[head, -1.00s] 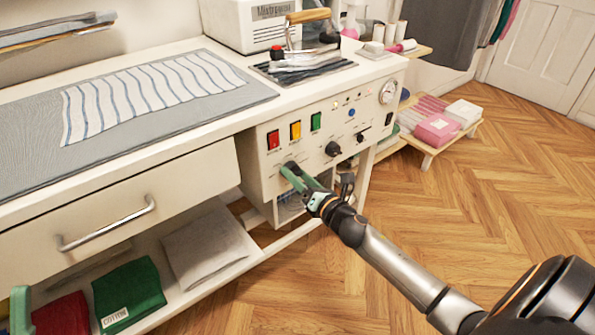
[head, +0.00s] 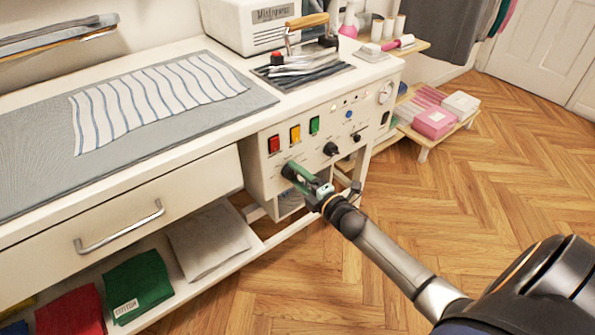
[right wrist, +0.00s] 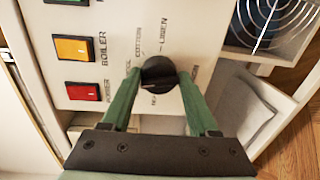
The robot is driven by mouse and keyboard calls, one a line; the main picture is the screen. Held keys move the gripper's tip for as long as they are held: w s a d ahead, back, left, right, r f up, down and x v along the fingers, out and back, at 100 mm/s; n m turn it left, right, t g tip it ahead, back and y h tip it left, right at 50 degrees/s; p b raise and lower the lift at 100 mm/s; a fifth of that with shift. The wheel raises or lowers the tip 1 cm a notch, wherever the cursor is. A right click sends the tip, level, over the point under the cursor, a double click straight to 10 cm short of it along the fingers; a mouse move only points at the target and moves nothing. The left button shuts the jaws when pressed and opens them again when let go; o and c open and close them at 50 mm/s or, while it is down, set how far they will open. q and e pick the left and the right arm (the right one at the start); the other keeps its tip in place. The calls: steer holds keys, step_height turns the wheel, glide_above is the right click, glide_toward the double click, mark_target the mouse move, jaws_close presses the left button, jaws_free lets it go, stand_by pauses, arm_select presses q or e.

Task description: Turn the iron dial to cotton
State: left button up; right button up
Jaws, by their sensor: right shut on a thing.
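The iron dial (right wrist: 158,75) is a round black knob on a white panel (right wrist: 205,20). In the right wrist view, printed words ring it; "COTTON" and "LINEN" read above it, and others are partly hidden. My right gripper (right wrist: 159,77) has its green fingers on either side of the dial, shut on it. I cannot tell which word the dial's mark points to. In the head view my right gripper (head: 294,172) is at the lower left of the control panel (head: 268,180), and the dial is mostly hidden by it. My left gripper is not in view.
Red (head: 274,144), yellow (head: 295,133) and green (head: 314,125) switches sit above the dial. Another black knob (head: 331,149) is to its right. The iron (head: 306,45) rests on the table top. A drawer handle (head: 120,228) sticks out at left.

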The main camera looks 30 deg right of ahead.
steer(key=shift+a+r+m+p, duration=0.1)
steer(key=shift+r+m+p, duration=0.25)
steer(key=shift+m, duration=0.45)
steer(key=m+p, duration=0.2)
steer(key=m, duration=0.2)
steer(key=shift+f+y, duration=0.15)
steer(key=shift+y, duration=0.25)
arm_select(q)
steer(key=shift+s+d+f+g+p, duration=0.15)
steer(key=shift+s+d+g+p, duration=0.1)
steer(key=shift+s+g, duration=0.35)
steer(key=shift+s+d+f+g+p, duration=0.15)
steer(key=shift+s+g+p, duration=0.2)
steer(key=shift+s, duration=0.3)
arm_select(e)
steer(key=m, duration=0.4)
steer(key=shift+w+f+m, duration=0.1)
steer(key=shift+m, duration=0.3)
steer(key=shift+d, duration=0.2)
steer(key=o, duration=1.3)
steer(key=shift+f+y, duration=0.1)
steer(key=shift+y, duration=0.2)
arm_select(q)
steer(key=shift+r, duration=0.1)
arm_select(e)
steer(key=shift+s, duration=0.2)
